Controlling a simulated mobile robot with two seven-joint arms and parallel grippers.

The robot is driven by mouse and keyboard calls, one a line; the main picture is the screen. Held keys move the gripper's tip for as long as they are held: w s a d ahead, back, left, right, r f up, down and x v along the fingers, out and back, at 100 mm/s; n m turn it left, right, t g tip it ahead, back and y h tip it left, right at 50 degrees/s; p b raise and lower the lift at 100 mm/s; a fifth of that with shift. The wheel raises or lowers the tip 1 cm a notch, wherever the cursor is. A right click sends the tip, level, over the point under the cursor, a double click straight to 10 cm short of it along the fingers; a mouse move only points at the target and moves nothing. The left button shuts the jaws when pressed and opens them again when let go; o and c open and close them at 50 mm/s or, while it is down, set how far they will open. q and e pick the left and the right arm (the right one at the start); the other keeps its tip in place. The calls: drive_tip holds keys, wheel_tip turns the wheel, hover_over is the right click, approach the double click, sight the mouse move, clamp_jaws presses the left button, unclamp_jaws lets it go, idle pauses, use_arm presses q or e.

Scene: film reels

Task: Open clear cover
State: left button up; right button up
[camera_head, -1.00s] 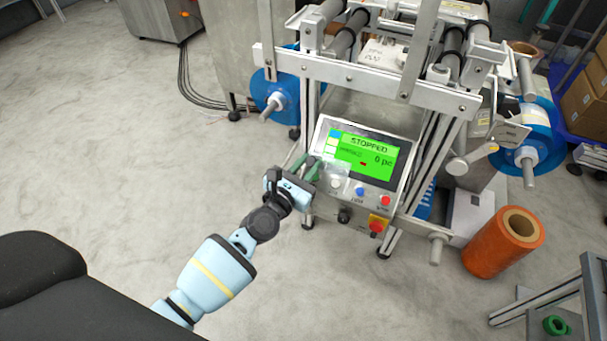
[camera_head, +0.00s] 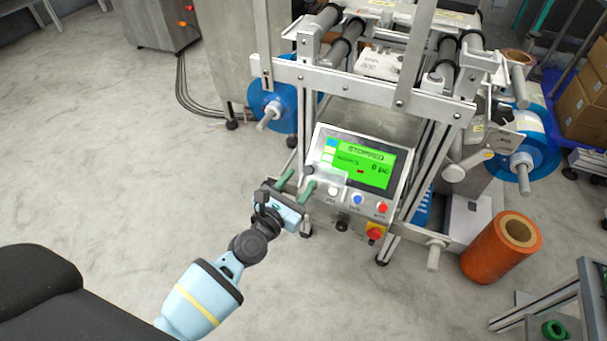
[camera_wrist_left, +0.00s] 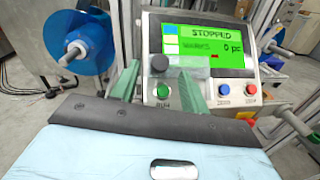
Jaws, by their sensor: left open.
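The clear cover (camera_head: 331,175) is a see-through piece on the control panel (camera_head: 315,169), above the left push button (camera_head: 333,191). It looks swung up, standing over the lower left of the screen. In the left wrist view the cover (camera_wrist_left: 188,67) shows faintly above the green button (camera_wrist_left: 161,91), whose face looks uncovered. My left gripper (camera_head: 297,184) is open, with green fingers, just left of the panel. In the left wrist view its fingers (camera_wrist_left: 158,78) stand on either side of the green button. Whether a finger touches the cover is unclear. My right gripper is not in view.
The green screen (camera_head: 362,163) reads STOPPED. A blue button (camera_head: 357,199), a red button (camera_head: 382,208) and an emergency stop (camera_head: 375,231) sit nearby. Blue film reels (camera_head: 272,102) flank the machine frame. An orange roll (camera_head: 501,247) stands right. The floor at left is clear.

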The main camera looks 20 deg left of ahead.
use_arm(q)
drive_tip(key=s, duration=0.4)
drive_tip(key=shift+s+a, duration=0.2)
drive_tip(key=shift+a, duration=0.15)
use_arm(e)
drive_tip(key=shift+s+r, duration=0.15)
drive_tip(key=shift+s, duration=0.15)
